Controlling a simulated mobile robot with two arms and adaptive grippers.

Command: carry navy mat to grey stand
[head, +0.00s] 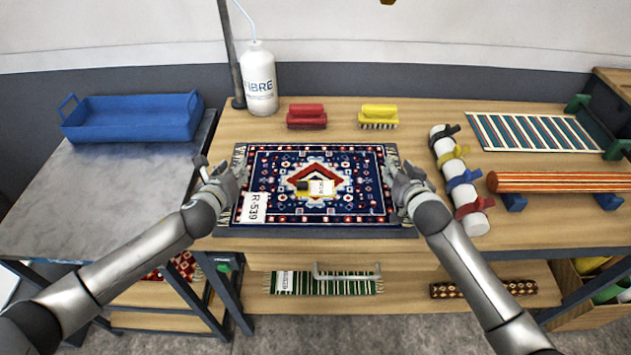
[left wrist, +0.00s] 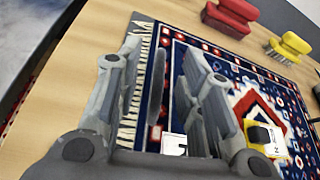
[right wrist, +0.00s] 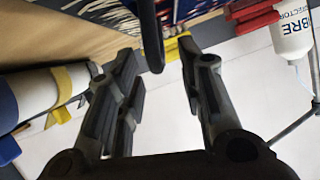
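The navy mat (head: 350,200), patterned with a red and white medallion, lies flat in a dark grey tray (head: 330,231) on the wooden bench. A white tag reading R-539 (head: 255,208) and a small yellow and black item (head: 316,188) lie on it. My left gripper (head: 228,178) is at the tray's left end, open, its fingers on either side of a thin upright grey part in the left wrist view (left wrist: 165,95). My right gripper (head: 405,180) is at the right end, open around a dark bar in the right wrist view (right wrist: 155,75). The grey-topped stand (head: 100,200) is at left.
A blue crate (head: 135,118) occupies the stand's back; its front is clear. Behind the mat are a white bottle (head: 259,80), a red brush (head: 306,117) and a yellow brush (head: 379,116). A strapped white roll (head: 452,170) lies right of my right gripper.

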